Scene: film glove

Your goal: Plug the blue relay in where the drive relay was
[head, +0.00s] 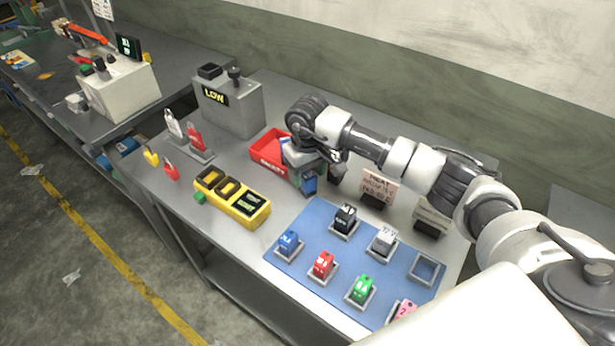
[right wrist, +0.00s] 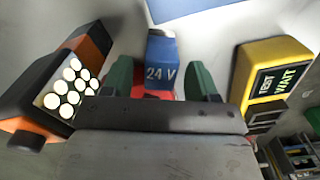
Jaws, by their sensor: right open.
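A blue relay marked 24 V (right wrist: 160,62) stands between the green fingertips of my right gripper (right wrist: 163,80), which is open. In the head view the gripper (head: 303,172) is over the table beside the red bin (head: 266,146), and a blue part (head: 309,184) shows at its jaws. Another blue relay (head: 289,242) sits in a holder on the blue mat (head: 328,262). My left gripper is out of view.
The yellow unit (head: 232,198) lies left of the gripper; its panel reads TEST WAIT in the wrist view (right wrist: 275,80). The mat also holds several coloured relays and an empty holder (head: 425,268). An orange and black device (right wrist: 65,85) is close to the gripper. A sign (head: 380,187) stands behind the mat.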

